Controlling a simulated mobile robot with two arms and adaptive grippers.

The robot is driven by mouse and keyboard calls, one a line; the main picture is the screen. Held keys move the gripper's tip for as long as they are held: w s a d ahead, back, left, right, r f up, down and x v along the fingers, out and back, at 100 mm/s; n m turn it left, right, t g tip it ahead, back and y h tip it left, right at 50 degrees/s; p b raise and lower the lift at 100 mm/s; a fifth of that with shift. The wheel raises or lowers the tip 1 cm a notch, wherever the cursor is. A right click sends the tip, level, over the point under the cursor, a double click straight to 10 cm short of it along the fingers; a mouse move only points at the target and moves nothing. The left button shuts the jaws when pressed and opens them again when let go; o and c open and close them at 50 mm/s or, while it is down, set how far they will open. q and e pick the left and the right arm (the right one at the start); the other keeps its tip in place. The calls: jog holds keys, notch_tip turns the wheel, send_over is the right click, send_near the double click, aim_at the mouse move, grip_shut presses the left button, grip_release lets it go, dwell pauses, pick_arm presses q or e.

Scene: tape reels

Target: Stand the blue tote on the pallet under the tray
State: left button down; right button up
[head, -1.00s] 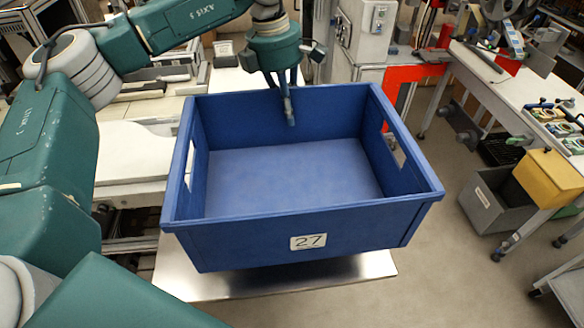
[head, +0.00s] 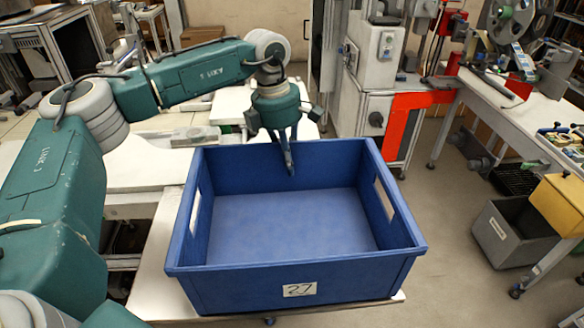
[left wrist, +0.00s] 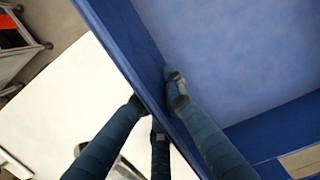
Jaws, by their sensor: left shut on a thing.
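The blue tote (head: 295,225) is open, empty and upright in the middle of the head view, with a label reading 27 on its near wall. My left gripper (head: 289,165) is shut on the tote's far wall. In the left wrist view, its fingers (left wrist: 157,95) straddle the tote's rim, one inside and others outside. A pale flat surface (head: 160,285) lies under the tote, mostly hidden. I cannot tell whether the tote touches it, or whether it is the pallet or the tray. My right gripper is not in view.
A pale bench (head: 150,160) stands behind and left of the tote. A machine with an orange panel (head: 405,125) stands behind on the right. A grey bin (head: 510,235) sits on the floor below a yellow box (head: 560,205). Floor is clear between tote and bin.

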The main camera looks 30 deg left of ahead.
pick_arm(q)
jog(key=shift+r, duration=0.2)
jog(key=c, duration=2)
grip_release()
jog(key=shift+a+f, duration=0.1)
jog(key=shift+f, duration=0.1)
jog(key=shift+o, duration=0.8)
jog(key=shift+r, duration=0.1)
